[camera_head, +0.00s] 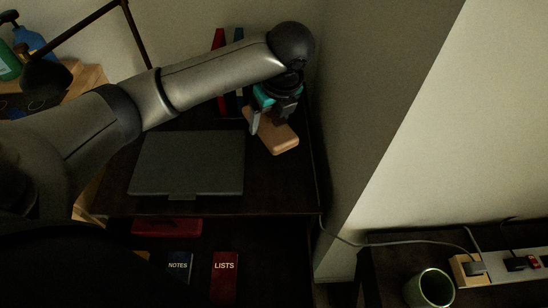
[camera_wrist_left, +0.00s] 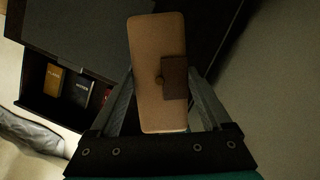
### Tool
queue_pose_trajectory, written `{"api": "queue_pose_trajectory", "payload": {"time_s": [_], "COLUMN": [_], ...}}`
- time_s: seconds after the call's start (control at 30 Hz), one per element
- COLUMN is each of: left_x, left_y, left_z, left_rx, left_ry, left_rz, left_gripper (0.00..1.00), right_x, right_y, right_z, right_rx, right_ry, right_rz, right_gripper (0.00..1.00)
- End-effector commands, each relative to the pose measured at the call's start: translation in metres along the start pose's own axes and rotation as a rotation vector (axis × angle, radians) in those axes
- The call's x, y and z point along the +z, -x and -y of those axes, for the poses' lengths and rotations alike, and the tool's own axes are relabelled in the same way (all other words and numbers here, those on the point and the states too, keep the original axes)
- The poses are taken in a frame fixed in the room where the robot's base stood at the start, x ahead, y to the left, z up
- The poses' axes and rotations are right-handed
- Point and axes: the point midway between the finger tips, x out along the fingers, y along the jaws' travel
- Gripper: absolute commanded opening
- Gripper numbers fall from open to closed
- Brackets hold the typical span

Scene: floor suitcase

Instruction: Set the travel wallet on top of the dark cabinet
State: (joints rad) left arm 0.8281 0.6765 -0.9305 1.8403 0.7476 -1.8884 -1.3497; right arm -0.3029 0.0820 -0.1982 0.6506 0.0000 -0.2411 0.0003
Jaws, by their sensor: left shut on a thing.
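The tan travel wallet (camera_head: 279,138) is over the right part of the dark cabinet top (camera_head: 270,188). My left gripper (camera_head: 268,118) is shut on it, coming down from above. In the left wrist view the wallet (camera_wrist_left: 150,92) stands between the two fingers of my left gripper (camera_wrist_left: 162,100), with its dark brown strap and round snap facing the camera. I cannot tell whether the wallet touches the cabinet top. My right gripper is not in view.
A closed grey laptop (camera_head: 188,162) lies on the cabinet top, left of the wallet. Red and blue books (camera_head: 219,42) stand behind my arm. Below the front edge are notebooks labelled NOTES (camera_head: 178,266) and LISTS (camera_head: 224,264). A wall (camera_head: 345,120) borders the right side.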

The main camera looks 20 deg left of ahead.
Motion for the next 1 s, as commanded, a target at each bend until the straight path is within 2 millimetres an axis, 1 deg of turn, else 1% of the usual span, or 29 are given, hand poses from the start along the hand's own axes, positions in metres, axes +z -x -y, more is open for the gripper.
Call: {"api": "queue_pose_trajectory", "payload": {"time_s": [0.03,0.17,0.27,0.37,0.6,0.7,0.83,0.9,1.0], "left_x": [0.003,0.007,0.004,-0.003,-0.023,-0.03,-0.037,-0.039,-0.04], "left_y": [0.004,0.004,-0.005,-0.026,-0.09,-0.114,-0.136,-0.143,-0.148], "left_z": [-0.001,-0.001,-0.001,-0.001,-0.002,-0.002,-0.001,-0.001,-0.001], "left_rx": [-0.01,-0.029,-0.033,-0.031,-0.03,-0.031,-0.033,-0.034,-0.035], "left_ry": [-0.034,-0.096,-0.114,-0.118,-0.117,-0.116,-0.115,-0.115,-0.116], "left_rz": [-0.001,0.0,-0.002,-0.003,-0.003,-0.003,-0.002,-0.001,-0.001], "left_gripper": [0.17,0.17,0.17,0.17,0.17,0.17,0.17,0.17,0.17], "right_x": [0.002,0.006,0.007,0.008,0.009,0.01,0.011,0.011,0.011], "right_y": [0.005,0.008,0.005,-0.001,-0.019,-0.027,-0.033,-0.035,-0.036], "right_z": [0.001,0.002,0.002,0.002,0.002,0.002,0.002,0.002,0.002], "right_rx": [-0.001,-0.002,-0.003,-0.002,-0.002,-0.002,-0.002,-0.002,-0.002], "right_ry": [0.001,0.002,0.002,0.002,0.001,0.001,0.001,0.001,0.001], "right_rz": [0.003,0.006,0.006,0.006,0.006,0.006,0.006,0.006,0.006], "right_gripper": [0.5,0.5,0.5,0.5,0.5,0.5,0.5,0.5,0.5]}}
